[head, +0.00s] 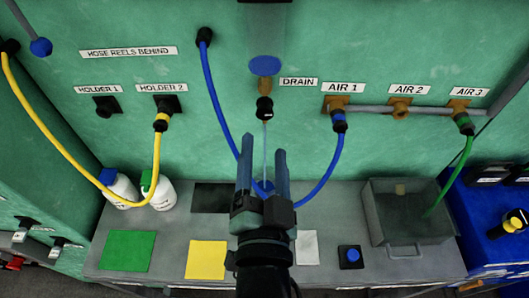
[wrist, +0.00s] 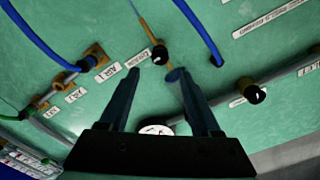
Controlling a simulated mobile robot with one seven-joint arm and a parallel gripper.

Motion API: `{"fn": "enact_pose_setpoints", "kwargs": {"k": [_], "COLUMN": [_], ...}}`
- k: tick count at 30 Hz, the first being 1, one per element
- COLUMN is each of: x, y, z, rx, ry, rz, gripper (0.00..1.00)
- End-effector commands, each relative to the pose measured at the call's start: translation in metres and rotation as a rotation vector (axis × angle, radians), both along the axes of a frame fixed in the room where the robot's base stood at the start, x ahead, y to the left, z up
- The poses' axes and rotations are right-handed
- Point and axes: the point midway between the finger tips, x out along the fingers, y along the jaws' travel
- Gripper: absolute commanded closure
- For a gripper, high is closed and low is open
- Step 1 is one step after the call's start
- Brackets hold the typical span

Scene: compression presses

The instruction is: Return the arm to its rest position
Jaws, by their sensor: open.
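My gripper (head: 264,165) is raised above the bench in the middle of the head view, its two fingers pointing at the green wall. It is open, with nothing between the fingers. In the wrist view the gripper (wrist: 158,88) shows both fingers apart in front of the wall. The blue hose (head: 331,172) hangs in a loop behind my gripper, with one end at AIR 1; part of the loop is hidden by the fingers. The black drain knob (head: 264,108) is just beyond the fingertips; it also shows in the wrist view (wrist: 160,55).
The grey bench (head: 335,215) carries a green mat (head: 127,251), a yellow mat (head: 206,260), a blue button (head: 351,256) and a metal bin (head: 412,238). A yellow hose (head: 65,150) ends at HOLDER 2. A green hose (head: 457,173) runs from AIR 3 into the bin. Two bottles (head: 160,195) stand at left.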

Motion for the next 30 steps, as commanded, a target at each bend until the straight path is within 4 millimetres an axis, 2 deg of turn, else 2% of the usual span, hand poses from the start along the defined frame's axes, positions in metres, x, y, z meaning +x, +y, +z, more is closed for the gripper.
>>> {"fn": "enact_pose_setpoints", "kwargs": {"k": [8, 11, 14, 20, 24, 27, 30], "x": [0.001, 0.007, 0.019, 0.033, 0.023, 0.007, -0.009], "y": [0.0, 0.0, -0.001, -0.002, -0.001, -0.001, -0.001], "z": [0.001, 0.017, 0.055, 0.176, 0.261, 0.315, 0.354], "rx": [-0.001, -0.026, -0.089, -0.282, -0.411, -0.489, -0.548], "ry": [-0.001, -0.035, -0.114, -0.352, -0.517, -0.622, -0.7], "rz": [0.0, 0.0, -0.003, -0.043, -0.102, -0.152, -0.201], "gripper": [0.35, 0.35, 0.35, 0.35, 0.35, 0.35, 0.35]}}
